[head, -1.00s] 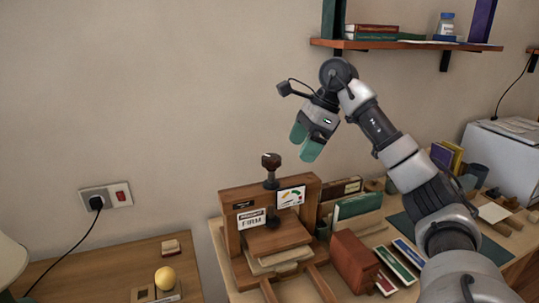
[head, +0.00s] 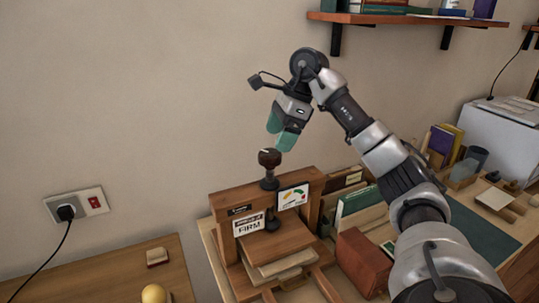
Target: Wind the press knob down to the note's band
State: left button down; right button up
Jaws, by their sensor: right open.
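The press knob (head: 269,158) is dark brown and round with a pale mark, on a short dark screw at the top of the wooden press (head: 230,204). A note (head: 250,225) on the press front reads "FIRM". Beside it is a dial card (head: 293,196) with coloured bands; its pointer is too small to read. Pale boards or papers (head: 285,266) lie in the press. My right gripper (head: 280,139), with green fingertips, is open and empty, pointing down just above the knob and slightly right of it. Contact with the knob is not clear. My left gripper is out of view.
Green books (head: 357,202) in a wooden holder and a brown block (head: 362,262) stand right of the press. A shelf (head: 400,18) is on the wall at upper right. A side table (head: 110,275) with a yellow ball (head: 154,293) is at lower left.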

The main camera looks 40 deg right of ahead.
aim_at(270, 153)
jog(key=x, duration=0.4)
jog(key=shift+w+f, duration=0.3)
jog(key=shift+f, duration=0.05)
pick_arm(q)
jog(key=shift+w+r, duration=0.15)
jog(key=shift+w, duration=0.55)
pick_arm(e)
jog(key=shift+a+f, duration=0.2)
jog(key=shift+f, duration=0.3)
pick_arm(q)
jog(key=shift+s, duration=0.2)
pick_arm(e)
jog(key=c, duration=0.9)
